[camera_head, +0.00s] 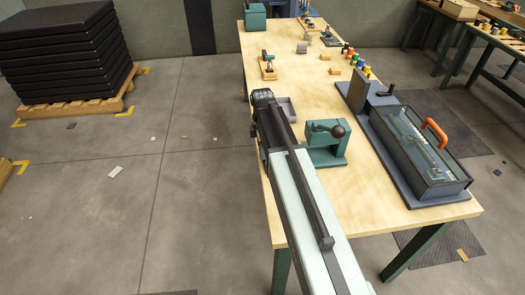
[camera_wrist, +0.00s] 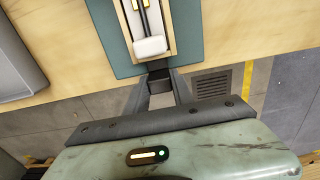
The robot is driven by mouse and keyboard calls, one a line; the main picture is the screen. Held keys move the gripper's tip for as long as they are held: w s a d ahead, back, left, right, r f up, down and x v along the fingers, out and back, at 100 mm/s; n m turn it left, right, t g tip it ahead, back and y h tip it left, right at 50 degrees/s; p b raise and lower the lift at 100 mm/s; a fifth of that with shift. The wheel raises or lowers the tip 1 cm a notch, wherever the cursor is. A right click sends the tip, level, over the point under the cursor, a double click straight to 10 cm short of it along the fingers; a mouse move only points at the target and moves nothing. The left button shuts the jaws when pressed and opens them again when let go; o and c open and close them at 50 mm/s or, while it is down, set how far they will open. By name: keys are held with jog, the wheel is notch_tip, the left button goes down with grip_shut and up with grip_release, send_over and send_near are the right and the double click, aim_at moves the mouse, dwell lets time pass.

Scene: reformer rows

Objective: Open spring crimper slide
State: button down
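A teal bench device (camera_head: 325,150) with a ball-ended lever stands at the table's left edge, apparently the spring crimper. The wrist view shows a teal base plate (camera_wrist: 108,32) carrying a pale channel with dark rods and a white block (camera_wrist: 150,47) at its near end, which looks like the slide. My gripper (camera_wrist: 160,76) is in front of that end, over the table edge. A dark block shows between its fingertips; whether it is part of the fingers or something held is unclear. Contact with the slide cannot be told. My arm hides the fingertips in the head view.
A grey tray (camera_head: 286,107) sits beside the teal device and shows left in the wrist view (camera_wrist: 20,65). A clear-covered box with an orange handle (camera_head: 425,150) stands to the right. Small items line the far table (camera_head: 318,85). The floor at left (camera_head: 190,200) is mostly clear.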

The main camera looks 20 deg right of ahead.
jog(key=c, duration=1.2)
grip_release()
jog(key=shift+o, duration=0.6)
jog(key=shift+d, duration=0.3)
notch_tip(320, 180, up, 8)
jog(key=p, duration=0.8)
jog(key=shift+f, duration=0.1)
jog(key=s+a+m, duration=0.2)
jog(key=s+m, duration=0.5)
jog(key=m, duration=0.1)
jog(key=s+a+m, duration=0.2)
jog(key=s+m, duration=0.6)
jog(key=shift+a+f+b, duration=0.25)
jog(key=shift+a+b, duration=0.05)
jog(key=shift+b, duration=0.05)
